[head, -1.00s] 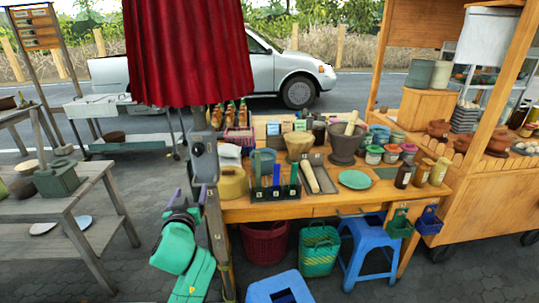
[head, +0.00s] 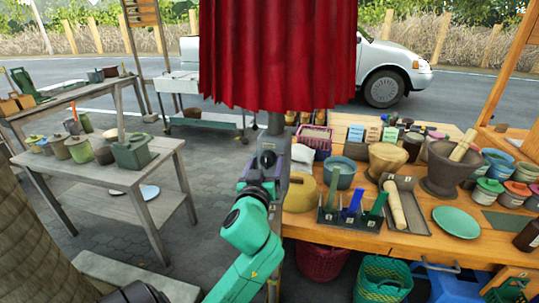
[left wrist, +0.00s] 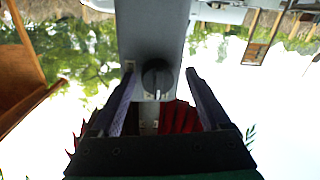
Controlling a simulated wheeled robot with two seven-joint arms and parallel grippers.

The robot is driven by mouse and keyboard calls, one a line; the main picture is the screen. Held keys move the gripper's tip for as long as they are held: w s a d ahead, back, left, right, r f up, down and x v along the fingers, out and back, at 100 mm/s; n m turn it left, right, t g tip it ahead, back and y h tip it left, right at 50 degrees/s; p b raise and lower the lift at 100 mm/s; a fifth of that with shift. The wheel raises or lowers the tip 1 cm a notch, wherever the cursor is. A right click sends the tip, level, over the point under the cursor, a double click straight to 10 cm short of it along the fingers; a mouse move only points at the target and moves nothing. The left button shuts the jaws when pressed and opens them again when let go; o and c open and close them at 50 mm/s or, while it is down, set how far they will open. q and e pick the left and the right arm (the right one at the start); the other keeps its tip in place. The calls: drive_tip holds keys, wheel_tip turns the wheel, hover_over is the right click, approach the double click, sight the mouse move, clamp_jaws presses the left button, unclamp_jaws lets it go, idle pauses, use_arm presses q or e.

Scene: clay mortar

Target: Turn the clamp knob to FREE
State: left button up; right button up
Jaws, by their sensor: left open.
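The clamp knob (left wrist: 156,78) is a dark round knob on the grey clamp plate (left wrist: 152,30) in the left wrist view. A pale pointer mark on it points toward the bottom of that picture. No FREE label can be read. My left gripper (left wrist: 160,88) is open, with one purple finger on each side of the knob and gaps showing, so it does not grip it. In the head view my left gripper (head: 264,183) is up against the clamp under the red umbrella, mostly hiding it. My right gripper is not in view.
The red umbrella cloth (head: 278,50) hangs just above the clamp. A wooden table (head: 400,243) with a mortar (head: 437,170), bowls and jars stands close on the right. A grey table (head: 95,178) stands to the left, with open paving between.

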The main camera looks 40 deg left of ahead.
use_arm(q)
drive_tip(key=shift+s+d+r, duration=0.1)
drive_tip(key=shift+d+r, duration=0.05)
drive_tip(key=shift+d, duration=0.05)
drive_tip(key=shift+s+d+r, duration=0.15)
drive_tip(key=shift+s+d, duration=0.05)
drive_tip(key=shift+c, duration=0.6)
drive_tip(key=shift+s+d, duration=0.1)
drive_tip(key=c, duration=0.5)
clamp_jaws()
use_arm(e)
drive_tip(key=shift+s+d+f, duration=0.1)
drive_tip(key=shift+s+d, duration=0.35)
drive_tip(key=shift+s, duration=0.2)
